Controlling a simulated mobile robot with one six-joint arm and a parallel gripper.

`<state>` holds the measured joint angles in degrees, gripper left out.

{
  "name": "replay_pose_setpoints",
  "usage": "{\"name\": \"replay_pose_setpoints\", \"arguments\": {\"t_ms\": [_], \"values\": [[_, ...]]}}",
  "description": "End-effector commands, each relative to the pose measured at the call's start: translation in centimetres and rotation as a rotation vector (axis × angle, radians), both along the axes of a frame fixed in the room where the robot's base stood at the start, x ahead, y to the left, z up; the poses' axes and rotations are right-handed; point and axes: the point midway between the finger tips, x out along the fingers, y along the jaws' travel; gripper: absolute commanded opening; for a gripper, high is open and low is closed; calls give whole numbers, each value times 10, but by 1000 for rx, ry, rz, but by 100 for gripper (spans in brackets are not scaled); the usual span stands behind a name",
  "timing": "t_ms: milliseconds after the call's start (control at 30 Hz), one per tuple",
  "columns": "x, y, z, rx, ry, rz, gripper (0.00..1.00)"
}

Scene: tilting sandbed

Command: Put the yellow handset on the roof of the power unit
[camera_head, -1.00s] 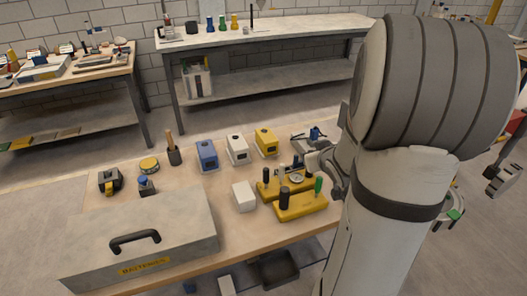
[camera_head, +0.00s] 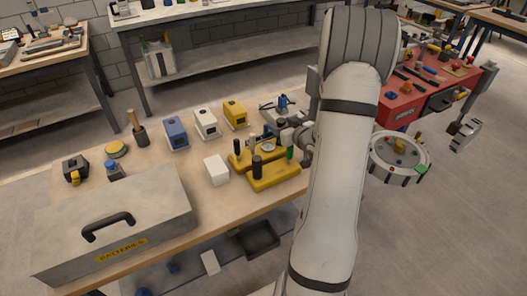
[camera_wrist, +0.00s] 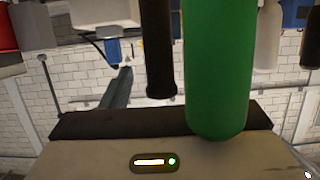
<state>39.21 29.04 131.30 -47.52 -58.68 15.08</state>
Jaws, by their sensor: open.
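A yellow box with a dark front window (camera_head: 235,113) stands at the end of a row with a white (camera_head: 206,124) and a blue one (camera_head: 175,133). A plain white block (camera_head: 216,170) is in front. Two yellow blocks carry upright pegs; the nearer one (camera_head: 273,177) has black pegs and a green peg (camera_head: 290,153). I cannot tell which is the handset or the power unit. My gripper (camera_head: 300,140) is open, close to the green peg and partly hidden by my arm. The green peg (camera_wrist: 218,70) is large and close in the wrist view; I cannot tell whether it touches.
A grey case marked BATTERIES (camera_head: 120,225) fills the near left of the workbench. A blue-handled tool (camera_head: 282,104) stands behind the pegs. A round tray (camera_head: 400,158) is right of my arm, with a red cabinet (camera_head: 402,110) behind. Bare bench lies left of the white block.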

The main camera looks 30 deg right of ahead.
Motion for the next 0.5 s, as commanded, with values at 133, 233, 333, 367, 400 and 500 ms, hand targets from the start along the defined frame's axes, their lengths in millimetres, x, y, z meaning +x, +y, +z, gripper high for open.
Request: {"name": "replay_pose_setpoints", "arguments": {"t_ms": [133, 233, 333, 367, 400, 500], "values": [[9, 1, -3, -1, 0, 0, 55], [10, 0, -3, -1, 0, -1, 55], [9, 0, -3, -1, 0, -1, 55], [9, 0, -3, -1, 0, -1, 53], [9, 0, -3, -1, 0, -1, 50], [9, 0, -3, -1, 0, -1, 41]]}}
